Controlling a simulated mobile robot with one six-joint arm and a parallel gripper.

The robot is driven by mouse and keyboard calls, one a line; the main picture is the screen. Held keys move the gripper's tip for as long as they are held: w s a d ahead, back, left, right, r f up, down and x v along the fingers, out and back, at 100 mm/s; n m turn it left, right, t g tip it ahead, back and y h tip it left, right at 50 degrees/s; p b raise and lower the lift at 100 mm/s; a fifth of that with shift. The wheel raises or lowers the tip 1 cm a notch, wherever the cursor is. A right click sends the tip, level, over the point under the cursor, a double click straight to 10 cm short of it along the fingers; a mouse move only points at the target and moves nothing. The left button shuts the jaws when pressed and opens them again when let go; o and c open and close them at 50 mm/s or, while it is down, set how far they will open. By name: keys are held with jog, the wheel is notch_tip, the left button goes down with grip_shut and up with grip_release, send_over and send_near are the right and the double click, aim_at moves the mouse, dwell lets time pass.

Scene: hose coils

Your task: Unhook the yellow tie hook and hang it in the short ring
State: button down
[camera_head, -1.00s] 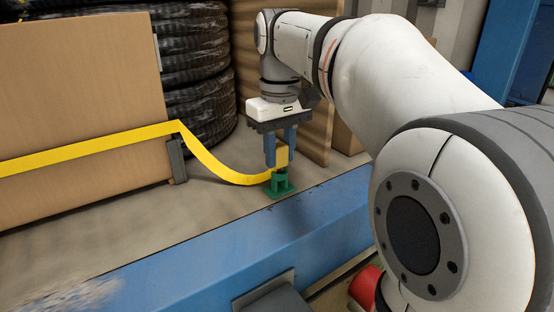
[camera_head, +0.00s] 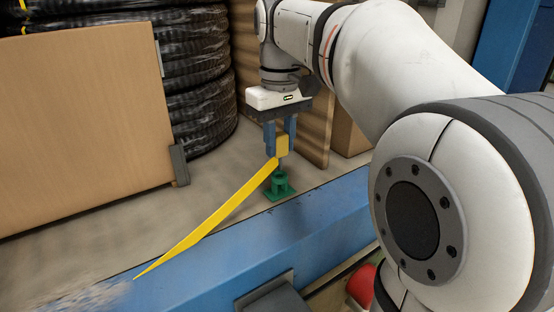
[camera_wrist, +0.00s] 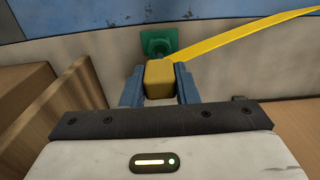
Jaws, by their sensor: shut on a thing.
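My gripper (camera_head: 280,145) is shut on the yellow tie hook (camera_head: 283,146), a small yellow block between its two blue fingers. In the wrist view the hook (camera_wrist: 159,77) sits between the fingertips. A yellow strap (camera_head: 215,218) runs from the hook down to the left, over the blue edge, and it narrows to a point there. A green ring fitting (camera_head: 279,186) stands on the floor directly below the hook. A thin dark part shows between the hook and the fitting; I cannot tell whether they touch. I cannot make out which ring is the short one.
A wooden panel (camera_head: 85,115) with a grey bracket (camera_head: 180,165) stands at the left. Stacked black hose coils (camera_head: 200,75) are behind it. A blue beam (camera_head: 240,240) runs along the front. Brown boards stand behind my gripper.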

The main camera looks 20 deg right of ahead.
jog(key=shift+r, duration=0.15)
jog(key=shift+r, duration=3.15)
jog(key=shift+s+f, duration=0.1)
